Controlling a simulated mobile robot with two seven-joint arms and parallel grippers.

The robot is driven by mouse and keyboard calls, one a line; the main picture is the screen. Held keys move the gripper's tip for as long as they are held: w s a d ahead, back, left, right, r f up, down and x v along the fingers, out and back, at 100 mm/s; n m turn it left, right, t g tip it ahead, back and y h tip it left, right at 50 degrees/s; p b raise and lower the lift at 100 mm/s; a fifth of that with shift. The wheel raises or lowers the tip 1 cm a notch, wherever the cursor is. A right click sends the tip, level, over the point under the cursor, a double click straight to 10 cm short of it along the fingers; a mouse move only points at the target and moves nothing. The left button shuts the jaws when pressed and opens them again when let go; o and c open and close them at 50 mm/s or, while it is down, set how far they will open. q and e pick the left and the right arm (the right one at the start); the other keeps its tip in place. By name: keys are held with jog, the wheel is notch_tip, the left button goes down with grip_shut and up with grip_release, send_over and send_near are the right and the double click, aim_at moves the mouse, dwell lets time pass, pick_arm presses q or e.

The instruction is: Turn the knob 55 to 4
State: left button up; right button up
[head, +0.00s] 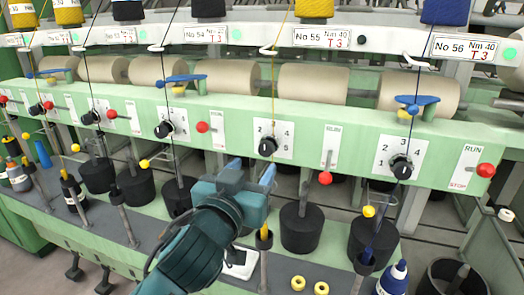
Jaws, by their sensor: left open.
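Knob 55 (268,146) is a black round knob on a white numbered dial plate (286,141), on the pale green panel below the label No 55 (322,38). A yellow thread runs down in front of it. I cannot tell for sure which number its pointer faces. My left gripper (251,172) is open and empty, just below the knob and slightly left. Its fingers point up toward the panel and appear apart from the knob. My right gripper is not in view.
Neighbouring black knobs sit to the left (165,129) and right (402,167). A red-ended lever (325,178) hangs right of knob 55. Black weights (300,228), posts and yellow rings (298,283) stand on the grey shelf below. Threads cross in front of the panel.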

aim_at(264, 151)
pick_arm(q)
jog(key=p+x, duration=0.1)
jog(key=x, duration=0.5)
jog(key=shift+w, duration=0.2)
jog(key=c, duration=1)
jog(key=shift+m, duration=0.4)
jog(key=m, duration=0.5)
jog(key=shift+m, duration=0.3)
jog(key=m, duration=0.5)
jog(key=shift+r+m, duration=0.1)
jog(key=shift+m, duration=0.2)
